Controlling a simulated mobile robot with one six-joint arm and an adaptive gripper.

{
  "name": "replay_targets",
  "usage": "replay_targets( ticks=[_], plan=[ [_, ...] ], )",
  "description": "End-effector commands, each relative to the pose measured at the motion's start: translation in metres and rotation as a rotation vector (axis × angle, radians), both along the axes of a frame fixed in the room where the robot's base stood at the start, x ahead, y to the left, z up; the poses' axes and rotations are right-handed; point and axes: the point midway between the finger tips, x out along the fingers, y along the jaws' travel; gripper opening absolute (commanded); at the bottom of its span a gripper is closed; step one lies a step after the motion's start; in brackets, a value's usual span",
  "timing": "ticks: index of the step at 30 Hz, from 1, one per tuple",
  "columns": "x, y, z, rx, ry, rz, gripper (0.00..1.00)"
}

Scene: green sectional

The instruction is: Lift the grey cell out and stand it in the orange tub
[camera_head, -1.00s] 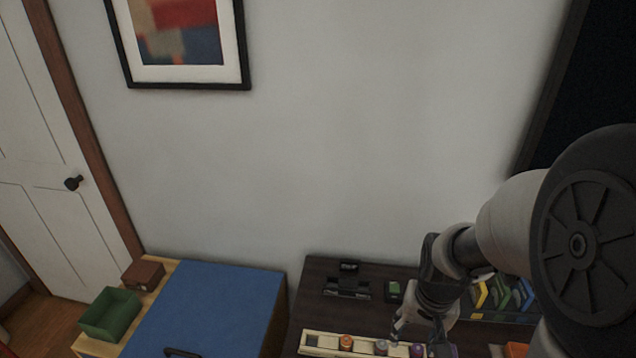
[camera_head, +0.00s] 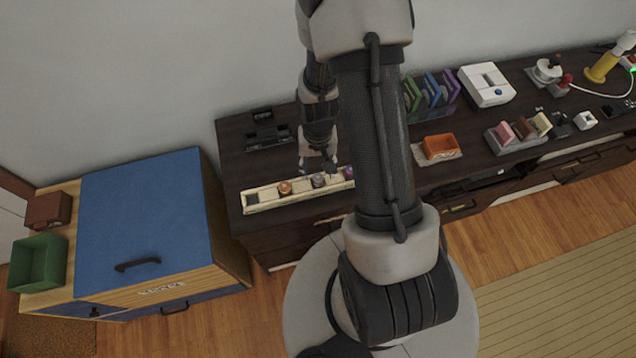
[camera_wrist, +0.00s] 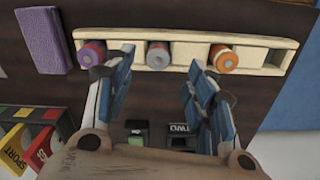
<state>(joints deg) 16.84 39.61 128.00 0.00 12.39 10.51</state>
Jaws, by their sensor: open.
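The grey cell (camera_head: 318,180) stands upright in a slot of a long cream rack (camera_head: 265,198) on the dark cabinet top. It also shows in the wrist view (camera_wrist: 158,55), with a grey top and a reddish ring. My gripper (camera_wrist: 161,66) is open and empty, its two blue-padded fingers on either side of the grey cell's slot, apart from the cell. In the head view my gripper (camera_head: 318,167) hangs just above and behind the rack. The orange tub (camera_head: 440,146) sits on a light mat to the right of my arm, its inside looking empty.
An orange-topped cell (camera_head: 285,187) and a purple one (camera_head: 348,173) flank the grey cell. A black device (camera_head: 268,137) lies behind the rack. A purple block (camera_wrist: 45,40) shows in the wrist view. Toy-like items (camera_head: 520,131) stand right of the tub.

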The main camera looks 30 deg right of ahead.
Motion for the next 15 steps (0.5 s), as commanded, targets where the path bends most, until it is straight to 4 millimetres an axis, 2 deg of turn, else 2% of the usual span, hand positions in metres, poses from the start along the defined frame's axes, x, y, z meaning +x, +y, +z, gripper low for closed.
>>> replay_targets(
  ticks=[8, 15],
  plan=[
    [0.0, -0.001, -0.018, 0.001, 0.002, 0.0, 0.5],
    [0.002, -0.003, -0.054, 0.001, 0.002, 0.0, 0.5]
  ],
)
